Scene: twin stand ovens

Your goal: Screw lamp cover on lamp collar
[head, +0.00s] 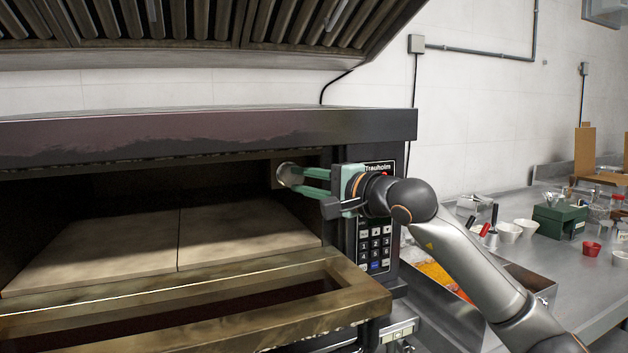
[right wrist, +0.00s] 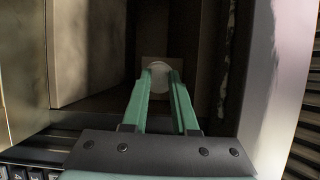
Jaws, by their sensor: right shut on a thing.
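My right gripper (head: 303,182) reaches into the open oven from the right and points at the right inner wall area. Its green fingers also show in the right wrist view (right wrist: 161,80). They are shut on the lamp cover (head: 289,174), a pale round piece that also shows between the fingertips in the right wrist view (right wrist: 159,68). A square plate (right wrist: 176,61), perhaps the lamp collar's mount, shows behind the cover. The collar itself is hidden, so I cannot tell whether the cover touches it. My left gripper is not in view.
The oven door (head: 200,300) hangs open below the chamber. Stone slabs (head: 120,250) cover the oven floor. A control panel (head: 377,240) is close beside my right gripper. A steel counter (head: 560,260) with bowls and a green box (head: 560,220) stands at right.

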